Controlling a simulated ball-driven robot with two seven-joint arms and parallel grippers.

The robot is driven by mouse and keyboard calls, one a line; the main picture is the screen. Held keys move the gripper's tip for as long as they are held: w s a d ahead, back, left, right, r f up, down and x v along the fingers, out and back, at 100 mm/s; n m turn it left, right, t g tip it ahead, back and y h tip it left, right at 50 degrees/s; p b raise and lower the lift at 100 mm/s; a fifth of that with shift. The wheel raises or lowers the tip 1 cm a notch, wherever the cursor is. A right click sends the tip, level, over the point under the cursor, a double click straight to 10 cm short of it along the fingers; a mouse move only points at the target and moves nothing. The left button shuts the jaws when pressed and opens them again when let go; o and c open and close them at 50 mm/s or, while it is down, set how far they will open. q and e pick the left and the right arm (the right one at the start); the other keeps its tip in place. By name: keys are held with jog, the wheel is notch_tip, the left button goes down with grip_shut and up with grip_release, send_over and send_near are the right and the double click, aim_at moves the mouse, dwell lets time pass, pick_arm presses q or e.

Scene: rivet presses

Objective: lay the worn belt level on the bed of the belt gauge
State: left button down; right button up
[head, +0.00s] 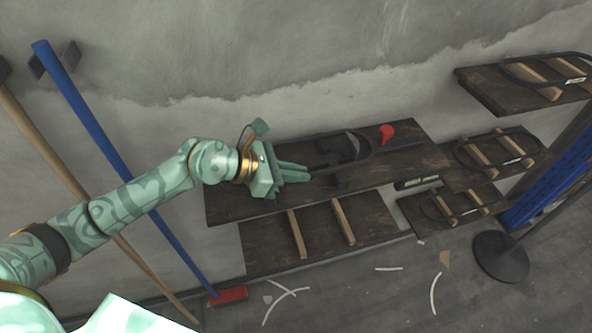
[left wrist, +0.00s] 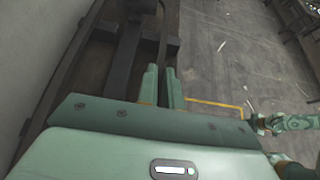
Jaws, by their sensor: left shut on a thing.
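My left gripper (head: 303,172) reaches in over the upper dark shelf. Its fingers are close together on the worn belt, a thin dark band (head: 372,153) that runs off to the right of the fingertips in a loop. In the left wrist view a dark strip of the belt (left wrist: 164,40) rises from between the two green fingers (left wrist: 161,86). The belt gauge (head: 336,182), dark and hard to tell from the shelf, stands at the fingertips. I cannot tell whether the belt touches its bed. No right gripper fingers show.
A red piece (head: 387,132) lies at the back of the upper shelf (head: 240,204). A lower shelf (head: 270,250) has wooden bars. Dark loops lie on wooden bars on the right shelves (head: 487,97). A blue pole (head: 120,160) leans at the left; a round stand base (head: 500,258) is at the right.

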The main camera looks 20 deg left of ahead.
pick_arm(q)
jog(key=c, duration=1.5)
grip_release()
jog(key=p+v, duration=0.1)
jog(key=v, duration=1.5)
jog(key=shift+s, duration=0.1)
